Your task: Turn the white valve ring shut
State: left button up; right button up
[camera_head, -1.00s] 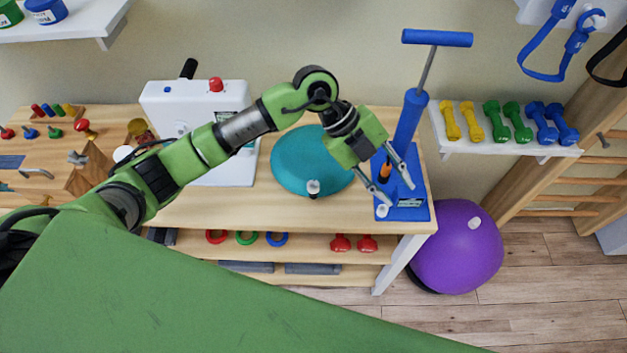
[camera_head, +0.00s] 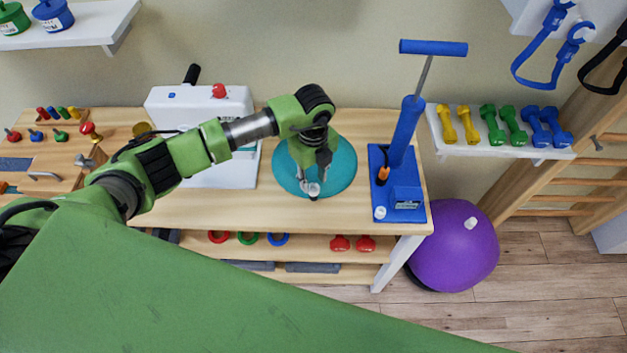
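The white valve ring (camera_head: 314,189) is small and sits at the front part of a round teal cushion (camera_head: 345,170) on the wooden bench. My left gripper (camera_head: 309,191) points down over the cushion, with its fingers apart at the valve. One finger is left of the white part and the other is right of it and behind. I cannot tell whether either finger touches it. The gripper body hides the back middle of the cushion. My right gripper is not in view.
A blue pump (camera_head: 405,135) with a T-handle stands right of the cushion on its blue base. A white box (camera_head: 230,170) stands behind my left arm. A purple ball (camera_head: 455,250) rests on the floor at right. The bench front left of the cushion is clear.

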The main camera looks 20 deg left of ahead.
aim_at(314, 190)
pick_arm(q)
jog(key=shift+f, duration=1.75)
jog(key=c, duration=0.8)
jog(key=shift+c, duration=0.2)
